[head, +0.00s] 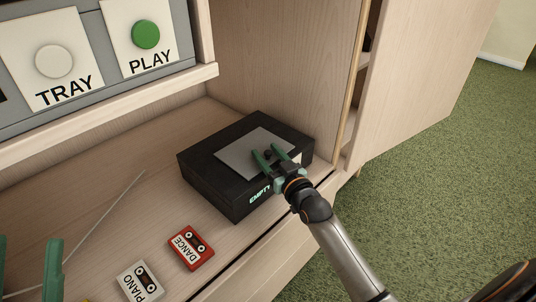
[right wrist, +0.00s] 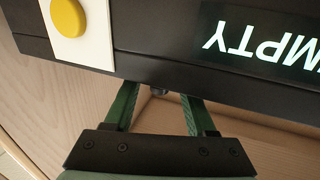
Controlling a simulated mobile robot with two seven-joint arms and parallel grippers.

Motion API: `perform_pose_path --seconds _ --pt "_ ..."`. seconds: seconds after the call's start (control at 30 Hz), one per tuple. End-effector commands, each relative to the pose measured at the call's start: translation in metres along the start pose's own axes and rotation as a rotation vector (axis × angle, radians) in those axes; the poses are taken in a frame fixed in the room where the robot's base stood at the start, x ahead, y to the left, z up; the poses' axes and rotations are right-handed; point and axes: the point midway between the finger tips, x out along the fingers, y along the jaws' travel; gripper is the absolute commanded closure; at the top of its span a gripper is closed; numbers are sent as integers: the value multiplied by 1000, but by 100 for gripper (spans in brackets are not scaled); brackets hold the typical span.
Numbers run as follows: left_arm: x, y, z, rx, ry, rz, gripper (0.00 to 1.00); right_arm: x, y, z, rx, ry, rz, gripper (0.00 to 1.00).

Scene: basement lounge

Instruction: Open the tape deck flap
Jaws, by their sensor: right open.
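The tape deck (head: 205,180) is a black box on the wooden shelf, with a grey flap (head: 238,158) on top and a lit "EMPTY" display on its front. The display (right wrist: 265,42) shows upside down in the right wrist view. My right gripper (head: 270,155) is open, its green fingers overlapping the flap in the head view. The flap looks flat and closed. My left gripper (head: 28,255) shows two separated green fingers at the lower left, open.
A red "DANCE" cassette (head: 190,248) and a white "PIANO" cassette (head: 140,283) lie in front of the deck. A thin rod (head: 105,215) lies to the left. A panel above has TRAY (head: 54,61) and PLAY (head: 146,35) buttons. A yellow button (right wrist: 68,17) is on the deck's front.

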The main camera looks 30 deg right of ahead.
Motion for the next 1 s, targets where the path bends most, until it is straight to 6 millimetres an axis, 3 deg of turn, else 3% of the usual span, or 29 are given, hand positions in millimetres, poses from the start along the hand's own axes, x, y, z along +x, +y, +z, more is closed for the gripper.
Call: perform_pose_path --seconds 0.07,0.5,1.0 --pt "0 0 0 0 0 1 50 0 0 0 0 0 0 51" --pt "0 0 0 2 0 2 50 0 0 0 0 0 0 100" --pt "0 0 0 4 0 2 50 0 0 0 0 0 0 100"
